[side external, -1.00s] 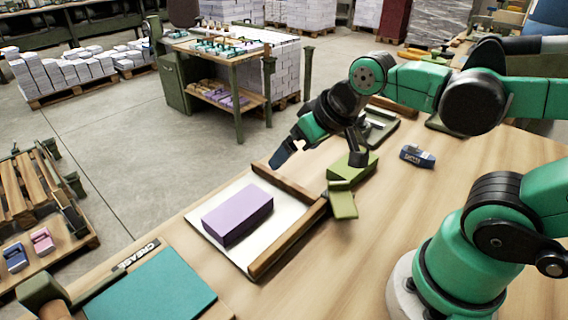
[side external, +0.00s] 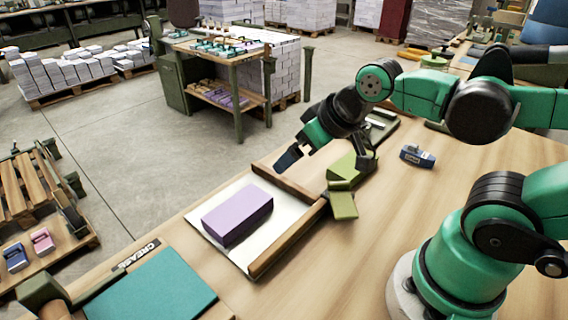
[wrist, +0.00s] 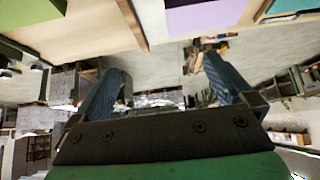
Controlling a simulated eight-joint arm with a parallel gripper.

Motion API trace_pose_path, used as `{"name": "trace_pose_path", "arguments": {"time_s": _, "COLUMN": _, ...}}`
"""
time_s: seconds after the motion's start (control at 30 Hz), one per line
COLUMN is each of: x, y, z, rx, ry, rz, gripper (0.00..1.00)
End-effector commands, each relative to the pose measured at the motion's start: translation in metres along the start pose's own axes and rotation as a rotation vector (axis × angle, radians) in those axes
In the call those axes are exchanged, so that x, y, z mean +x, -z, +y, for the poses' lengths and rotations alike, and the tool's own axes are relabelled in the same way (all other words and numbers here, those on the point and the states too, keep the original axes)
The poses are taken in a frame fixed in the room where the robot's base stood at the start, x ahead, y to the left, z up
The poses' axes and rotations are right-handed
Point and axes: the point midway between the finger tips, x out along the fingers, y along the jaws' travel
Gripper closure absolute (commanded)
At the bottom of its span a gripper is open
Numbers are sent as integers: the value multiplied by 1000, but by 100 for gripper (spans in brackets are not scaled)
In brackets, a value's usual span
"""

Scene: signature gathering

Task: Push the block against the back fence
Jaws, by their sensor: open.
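The purple block (side external: 237,214) lies flat on a white board (side external: 216,196). One wooden fence (side external: 287,184) runs along the board's upper right edge and another wooden fence (side external: 288,238) along its lower right edge. White board shows between the block and both fences. My gripper (side external: 324,160) is open and empty, above the table near the upper end of the fences and apart from the block. In the wrist view its two blue fingers (wrist: 163,72) are spread, and the block (wrist: 205,15) is partly cut off at the top edge.
A blue stamp-like object (side external: 417,156) lies to the right. A teal mat (side external: 150,290) is at the lower left. Table is clear at the lower right of the fences.

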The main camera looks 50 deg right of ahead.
Motion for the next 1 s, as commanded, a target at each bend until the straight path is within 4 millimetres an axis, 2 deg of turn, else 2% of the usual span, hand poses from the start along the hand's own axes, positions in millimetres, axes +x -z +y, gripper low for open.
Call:
{"name": "trace_pose_path", "arguments": {"time_s": 0.37, "x": 0, "y": 0, "z": 0, "rx": 0, "ry": 0, "rz": 0, "gripper": 0}}
{"name": "trace_pose_path", "arguments": {"time_s": 0.57, "x": -1, "y": 10, "z": -2, "rx": 1, "ry": 5, "rz": -26, "gripper": 54}}
{"name": "trace_pose_path", "arguments": {"time_s": 0.7, "x": 0, "y": 38, "z": -8, "rx": 2, "ry": 14, "rz": -109, "gripper": 94}}
{"name": "trace_pose_path", "arguments": {"time_s": 0.73, "x": 1, "y": 45, "z": -10, "rx": 3, "ry": 17, "rz": -132, "gripper": 100}}
{"name": "trace_pose_path", "arguments": {"time_s": 0.87, "x": 14, "y": 76, "z": -20, "rx": 5, "ry": 23, "rz": -239, "gripper": 100}}
{"name": "trace_pose_path", "arguments": {"time_s": 1.0, "x": 37, "y": 102, "z": -33, "rx": 5, "ry": 24, "rz": -352, "gripper": 100}}
